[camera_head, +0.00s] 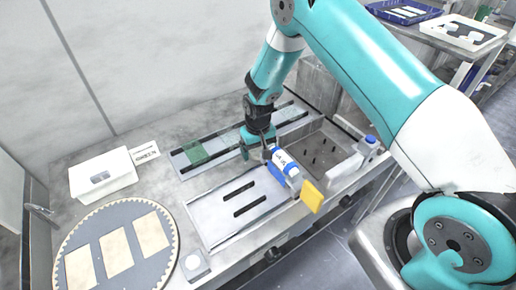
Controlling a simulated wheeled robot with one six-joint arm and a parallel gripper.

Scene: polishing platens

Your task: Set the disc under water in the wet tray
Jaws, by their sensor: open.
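A large dark grey round disc (85,245) with a toothed rim and three tan rectangular pads lies flat at the lower left, cut off by the picture's bottom edge. A white rectangular tray (112,187) stands behind it; a small grey piece shows in it, and I cannot see any water surface. A sunken metal basin (318,150) with several dark studs lies right of centre; water cannot be made out there either. My gripper (257,151) points down above the middle of the bench, over the slotted rails. It is open, with nothing seen between its fingers, and well apart from the disc.
A blue-and-white bottle-like unit (283,163) and a yellow block (311,196) stand close right of my gripper. A slotted metal plate (222,217) lies in front. A small grey box (195,265) sits beside the disc.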

